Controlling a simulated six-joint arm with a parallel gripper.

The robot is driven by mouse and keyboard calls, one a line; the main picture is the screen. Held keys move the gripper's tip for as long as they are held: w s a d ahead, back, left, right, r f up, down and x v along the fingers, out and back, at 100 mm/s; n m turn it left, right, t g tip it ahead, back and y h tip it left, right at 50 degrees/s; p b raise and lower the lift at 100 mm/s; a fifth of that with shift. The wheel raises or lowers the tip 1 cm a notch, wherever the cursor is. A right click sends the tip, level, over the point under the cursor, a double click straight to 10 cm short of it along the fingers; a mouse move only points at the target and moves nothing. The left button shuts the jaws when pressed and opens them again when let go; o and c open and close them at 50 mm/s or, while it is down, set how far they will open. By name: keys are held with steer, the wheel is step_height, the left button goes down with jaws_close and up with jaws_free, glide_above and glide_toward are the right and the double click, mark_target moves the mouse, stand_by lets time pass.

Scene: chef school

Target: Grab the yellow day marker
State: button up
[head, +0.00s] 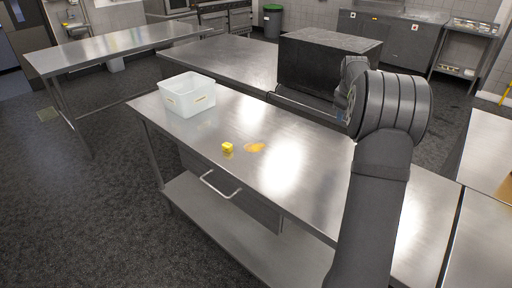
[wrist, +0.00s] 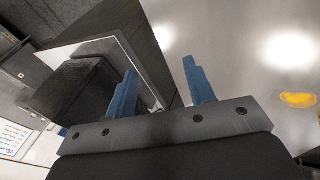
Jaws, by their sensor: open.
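A small yellow block (head: 227,148), which looks like the day marker, sits on the steel table (head: 310,178) near its front edge. Its reflection shows on the metal below it. My arm reaches in from the lower right of the head view, and my gripper's fingers are hidden there behind the arm. In the wrist view my gripper (wrist: 160,85) is open, with two blue fingers apart and nothing between them.
An orange-yellow flat patch (head: 254,147) lies right of the block and shows in the wrist view (wrist: 298,100). A white plastic bin (head: 188,98) stands at the table's far left end. A black box-shaped appliance (head: 320,65) stands behind. The tabletop between is clear.

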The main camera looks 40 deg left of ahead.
steer(key=s+a+r+n+g+y, duration=0.1)
steer(key=s+a+r+g, duration=0.15)
steer(key=s+a, duration=1.4)
steer(key=n+g, duration=0.1)
steer(key=g, duration=0.2)
glide_toward(228, 145)
steer(key=x, duration=0.3)
steer(key=shift+w+d+f, duration=0.1)
steer(key=shift+w+f, duration=0.1)
steer(key=shift+f, duration=0.15)
steer(key=shift+a+x, duration=0.2)
steer(key=shift+x, duration=1.2)
steer(key=shift+a+x, duration=0.15)
steer(key=shift+x, duration=1.3)
steer(key=shift+s+r, duration=0.1)
steer(key=shift+s, duration=0.05)
steer(key=c, duration=1.1)
